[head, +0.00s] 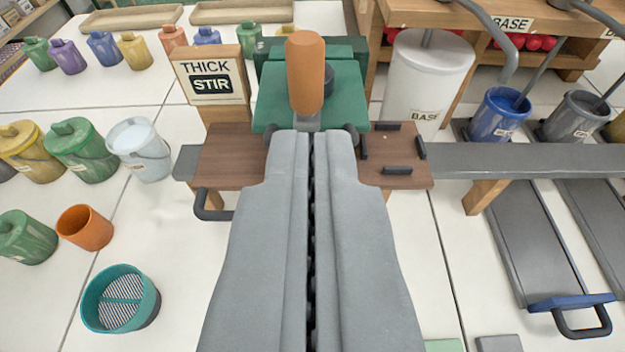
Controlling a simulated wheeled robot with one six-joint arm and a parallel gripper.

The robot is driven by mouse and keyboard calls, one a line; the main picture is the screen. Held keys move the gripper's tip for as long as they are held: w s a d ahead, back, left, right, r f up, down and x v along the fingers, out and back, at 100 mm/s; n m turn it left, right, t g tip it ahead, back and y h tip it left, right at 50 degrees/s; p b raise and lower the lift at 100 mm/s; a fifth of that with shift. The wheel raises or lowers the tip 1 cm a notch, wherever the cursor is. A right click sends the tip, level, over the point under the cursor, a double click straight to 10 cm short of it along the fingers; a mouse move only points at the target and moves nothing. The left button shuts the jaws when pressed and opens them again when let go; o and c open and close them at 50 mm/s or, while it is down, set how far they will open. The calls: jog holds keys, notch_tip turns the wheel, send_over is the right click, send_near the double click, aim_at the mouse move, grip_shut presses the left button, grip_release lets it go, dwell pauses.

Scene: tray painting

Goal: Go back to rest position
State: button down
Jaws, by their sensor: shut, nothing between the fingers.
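My gripper (311,140) reaches up the middle of the head view, its two long grey fingers side by side with only a thin dark seam between them. It is shut and empty. Its tips lie in front of a brown wooden stand (228,160) with a green block (344,92) on it. An upright orange cylinder (305,72) on a grey base shows just beyond the tips. I cannot tell whether the tips touch the base. The fingers hide the middle of the stand.
A sign reading "THICK STIR" (211,83) stands left of the green block. Lidded paint buckets (81,149), a white bucket (139,148), an orange cup (84,227) and a teal sieve (120,298) are at left. A grey rail (520,160) and blue bucket (496,115) are at right. White floor lies between.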

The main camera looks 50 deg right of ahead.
jog(key=w+a+f+n+t+y, duration=0.2)
jog(key=a+f+n+t+y, duration=0.1)
jog(key=a+f+n+y, duration=0.55)
notch_tip(320, 180, up, 6)
jog(key=d+n+t+y, duration=0.1)
jog(key=t+y, duration=0.1)
jog(key=t, duration=0.2)
jog(key=shift+s+d+t+y, duration=0.25)
jog(key=shift+d+t+y, duration=0.05)
jog(key=shift+d+y, duration=0.05)
